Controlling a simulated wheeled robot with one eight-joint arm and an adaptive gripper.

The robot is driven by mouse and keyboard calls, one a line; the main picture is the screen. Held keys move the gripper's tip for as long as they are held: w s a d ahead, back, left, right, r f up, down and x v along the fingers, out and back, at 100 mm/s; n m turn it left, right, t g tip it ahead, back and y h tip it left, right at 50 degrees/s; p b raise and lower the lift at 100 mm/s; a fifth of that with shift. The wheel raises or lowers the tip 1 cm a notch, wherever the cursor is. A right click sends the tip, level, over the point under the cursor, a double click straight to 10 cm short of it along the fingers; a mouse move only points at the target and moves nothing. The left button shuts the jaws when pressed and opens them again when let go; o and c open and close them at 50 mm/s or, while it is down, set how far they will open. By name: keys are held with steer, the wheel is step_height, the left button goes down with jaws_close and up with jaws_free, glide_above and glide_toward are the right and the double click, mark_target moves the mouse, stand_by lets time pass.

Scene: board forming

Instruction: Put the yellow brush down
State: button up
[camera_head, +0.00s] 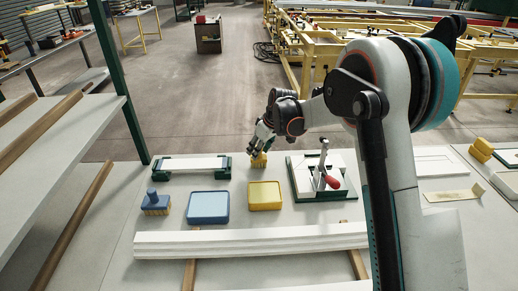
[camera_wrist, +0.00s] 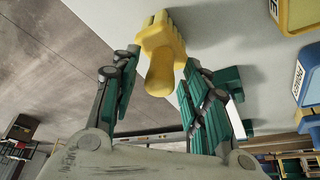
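The yellow brush (camera_head: 258,160) is at the far edge of the table, below my gripper (camera_head: 266,143). In the wrist view the brush (camera_wrist: 161,70) has its rounded handle toward the camera and its block and bristles beyond, seemingly on the table top. My gripper (camera_wrist: 157,88) has its fingers on either side of the handle. A gap shows between the left finger and the handle; the right finger is closer, and I cannot tell if it touches. The fingers look open around the handle.
A yellow tray (camera_head: 264,195) and a blue tray (camera_head: 208,206) lie nearer on the table. A blue brush (camera_head: 155,203) stands at left. A clamp fixture with a red handle (camera_head: 331,181) is at right, and a green-ended holder (camera_head: 191,167) at left. White boards (camera_head: 250,241) lie in front.

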steer(key=s+d+r+m+p, duration=0.1)
steer(key=s+d+r, duration=0.1)
steer(key=s+r, duration=0.3)
steer(key=s+d+r+t+p, duration=0.1)
steer(key=s+d+r, duration=0.2)
steer(key=r, duration=0.4)
steer(key=s+d+r+m+p, duration=0.1)
steer(key=s+d+r, duration=0.1)
steer(key=s+r, duration=0.3)
steer(key=s+d+m+t+h, duration=0.1)
steer(key=s+d+m, duration=0.2)
steer(key=s, duration=1.1)
steer(key=s+d+r+m+t+h, duration=0.1)
steer(key=s+d+m, duration=0.3)
steer(key=s, duration=1)
steer(key=shift+s+d+r+t+h, duration=0.15)
steer(key=shift+s+d+t+h, duration=0.3)
steer(key=shift+d, duration=0.45)
steer(key=shift+w, duration=0.1)
